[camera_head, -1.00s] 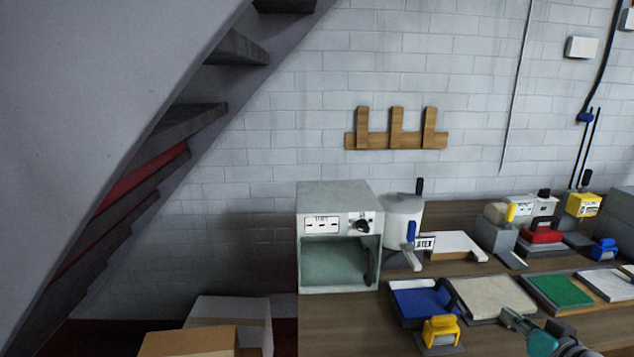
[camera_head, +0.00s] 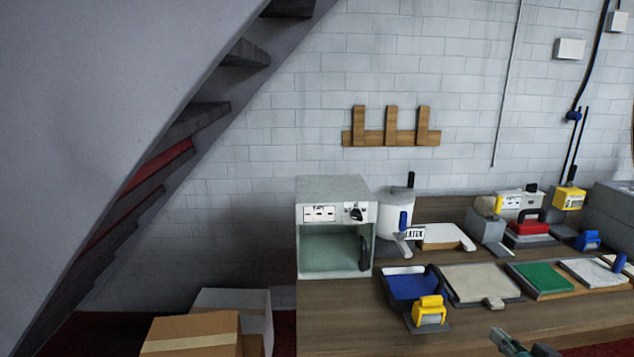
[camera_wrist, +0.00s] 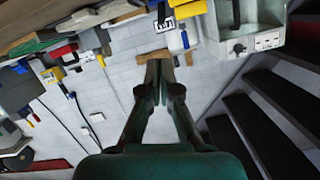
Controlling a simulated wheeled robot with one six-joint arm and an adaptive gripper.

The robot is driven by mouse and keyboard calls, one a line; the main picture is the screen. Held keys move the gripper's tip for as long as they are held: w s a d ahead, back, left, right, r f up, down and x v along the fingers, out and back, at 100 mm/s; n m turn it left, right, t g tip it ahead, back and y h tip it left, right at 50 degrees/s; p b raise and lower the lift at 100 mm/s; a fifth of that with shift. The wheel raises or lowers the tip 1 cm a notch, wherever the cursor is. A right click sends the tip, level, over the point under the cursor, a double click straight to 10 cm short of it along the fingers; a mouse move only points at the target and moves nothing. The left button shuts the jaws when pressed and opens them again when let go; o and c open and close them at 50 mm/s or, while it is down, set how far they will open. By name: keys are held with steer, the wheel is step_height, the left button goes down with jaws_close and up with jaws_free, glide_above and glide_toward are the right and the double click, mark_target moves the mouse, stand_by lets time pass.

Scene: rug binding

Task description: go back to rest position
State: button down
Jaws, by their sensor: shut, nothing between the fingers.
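My gripper (camera_head: 509,343) shows at the bottom edge of the head view, over the front of the wooden bench (camera_head: 350,318). It is teal and dark, and most of my arm lies outside the picture. In the wrist view my gripper (camera_wrist: 159,66) points toward the white block wall (camera_wrist: 128,45), with its two fingers together and nothing between them. It is apart from the things on the bench.
On the bench stand an open-fronted grey box (camera_head: 334,250), a white pot (camera_head: 396,212), a blue tray (camera_head: 408,285), a yellow tool (camera_head: 429,310), a beige panel (camera_head: 478,284) and a green panel (camera_head: 543,278). Cardboard boxes (camera_head: 190,336) sit lower left. Stairs (camera_head: 160,168) rise at left.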

steer(key=s+a+f+m+h, duration=0.2)
steer(key=s+a+f, duration=1.2)
steer(key=s+f, duration=0.35)
steer(key=s+a+r+n, duration=0.1)
steer(key=s+a, duration=0.1)
steer(key=s, duration=0.6)
steer(key=s+a+r+n+y, duration=0.1)
steer(key=s+a+r+n, duration=0.1)
steer(key=s, duration=0.7)
steer(key=s+a+r+n, duration=0.1)
steer(key=s+a+r, duration=0.1)
steer(key=s, duration=0.7)
steer(key=shift+a+n, duration=0.3)
steer(key=shift+a, duration=0.6)
